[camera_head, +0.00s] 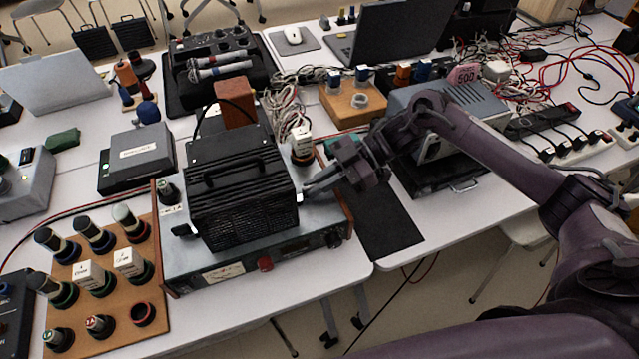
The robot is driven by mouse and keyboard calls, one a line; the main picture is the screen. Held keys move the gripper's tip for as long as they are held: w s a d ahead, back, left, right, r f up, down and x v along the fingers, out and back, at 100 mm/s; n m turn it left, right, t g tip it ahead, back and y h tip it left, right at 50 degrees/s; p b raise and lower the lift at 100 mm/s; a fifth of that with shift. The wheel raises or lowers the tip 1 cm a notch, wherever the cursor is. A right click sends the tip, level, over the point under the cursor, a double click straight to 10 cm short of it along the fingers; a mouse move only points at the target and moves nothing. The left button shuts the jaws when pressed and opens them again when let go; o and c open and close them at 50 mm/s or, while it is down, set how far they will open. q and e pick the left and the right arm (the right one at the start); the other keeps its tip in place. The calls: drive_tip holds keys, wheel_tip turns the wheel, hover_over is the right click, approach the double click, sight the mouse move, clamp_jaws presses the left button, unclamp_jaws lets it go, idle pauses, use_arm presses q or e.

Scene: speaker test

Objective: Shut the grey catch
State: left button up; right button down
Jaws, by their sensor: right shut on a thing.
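A black ribbed box with a top handle (241,187) stands on a grey metal instrument (215,278). A small light grey catch (299,197) shows at the box's right side, partly hidden by my fingers. My right gripper (308,190) reaches in from the right and is shut on the catch, its fingertips against the right side of the box. Another small latch-like part (183,231) sticks out at the box's lower left. The catch's exact angle is too small to tell. My left gripper is not in view.
A wooden board with several dark knobs (150,270) lies to the left. A red-brown block (236,103) and a white-labelled post (302,144) stand close behind the box. A grey instrument (480,103) sits under my right forearm. A black mat (390,225) lies bare at the right.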

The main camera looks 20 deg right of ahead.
drive_tip(key=c, duration=1.5)
unclamp_jaws()
drive_tip(key=shift+a, duration=0.1)
drive_tip(key=b+v, duration=0.2)
drive_tip(key=v, duration=0.6)
drive_tip(key=shift+f, duration=0.1)
